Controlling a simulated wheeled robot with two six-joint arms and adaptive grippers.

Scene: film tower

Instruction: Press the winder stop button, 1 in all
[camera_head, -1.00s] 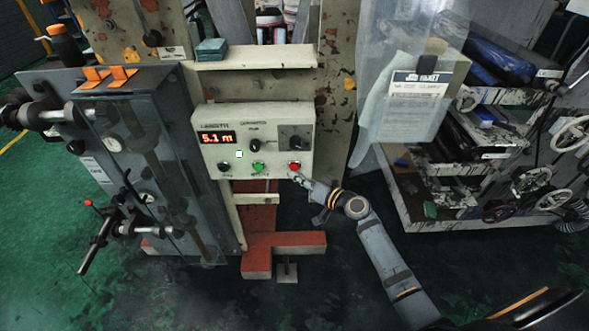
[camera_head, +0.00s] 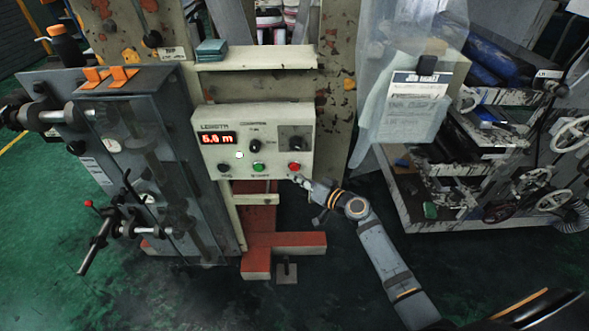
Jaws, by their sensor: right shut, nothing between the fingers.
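The winder control panel (camera_head: 275,142) is a cream box with a lit red length display (camera_head: 216,138), which seems to read 5.6 m or 6.6 m. Along its lower edge sit a black button (camera_head: 223,168), a green button (camera_head: 258,167) and a red button (camera_head: 294,167). My right gripper (camera_head: 297,178) is shut and empty. Its tip is just below the red button, close to the panel's lower edge; I cannot tell whether it touches. My left gripper is not in view.
A grey machine unit (camera_head: 135,160) with protruding handles stands left of the panel. A plastic sleeve with a job ticket (camera_head: 412,95) hangs at the right. Red-topped feet (camera_head: 285,245) lie below the panel.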

